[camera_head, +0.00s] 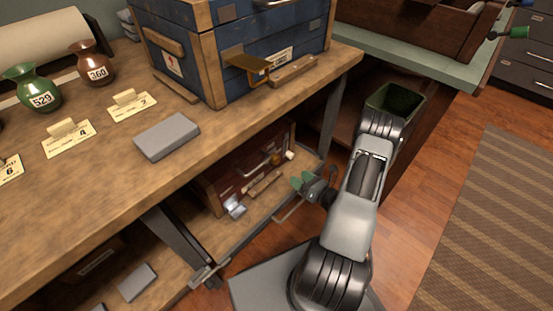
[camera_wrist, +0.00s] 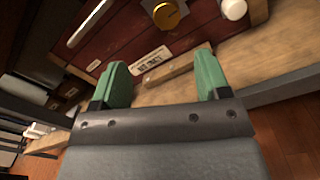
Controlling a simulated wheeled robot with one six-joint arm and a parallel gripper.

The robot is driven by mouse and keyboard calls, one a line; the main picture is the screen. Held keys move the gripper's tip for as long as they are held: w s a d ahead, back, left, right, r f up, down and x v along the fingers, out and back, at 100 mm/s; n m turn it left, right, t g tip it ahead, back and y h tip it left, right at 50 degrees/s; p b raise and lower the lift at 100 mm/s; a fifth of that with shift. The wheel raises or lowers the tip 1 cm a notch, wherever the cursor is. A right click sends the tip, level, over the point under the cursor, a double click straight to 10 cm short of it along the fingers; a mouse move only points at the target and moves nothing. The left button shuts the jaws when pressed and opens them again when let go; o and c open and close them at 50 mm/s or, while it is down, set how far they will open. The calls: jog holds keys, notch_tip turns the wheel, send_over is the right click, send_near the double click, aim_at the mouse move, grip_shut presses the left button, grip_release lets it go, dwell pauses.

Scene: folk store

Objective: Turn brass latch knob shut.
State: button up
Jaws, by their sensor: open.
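The brass latch knob (camera_wrist: 167,14) is a round gold disc at the top of the wrist view, on the front of a dark red wooden chest (camera_wrist: 110,45). In the head view the knob (camera_head: 275,159) is small, near the chest's right end. My gripper (camera_head: 303,181) is open and empty, with green fingers, in front of the chest and apart from the knob. In the wrist view the gripper (camera_wrist: 160,68) has its fingers spread below the knob, with a label and a wooden bar showing between them.
A white knob (camera_wrist: 233,9) sits right of the brass one. The chest stands on a low wooden shelf (camera_head: 300,168) under the workbench (camera_head: 225,125), between metal legs. A blue chest (camera_head: 240,50) stands on top. A dark green bin (camera_head: 400,100) is behind my arm.

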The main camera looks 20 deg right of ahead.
aim_at(278, 161)
jog(key=shift+m+h, duration=0.3)
jog(key=b+x, duration=0.3)
jog(key=x, duration=1)
jog(key=shift+w+d+f+b, duration=0.15)
jog(key=shift+w+b, duration=0.1)
jog(key=shift+b, duration=0.1)
jog(key=c, duration=0.9)
jog(key=shift+c, duration=0.2)
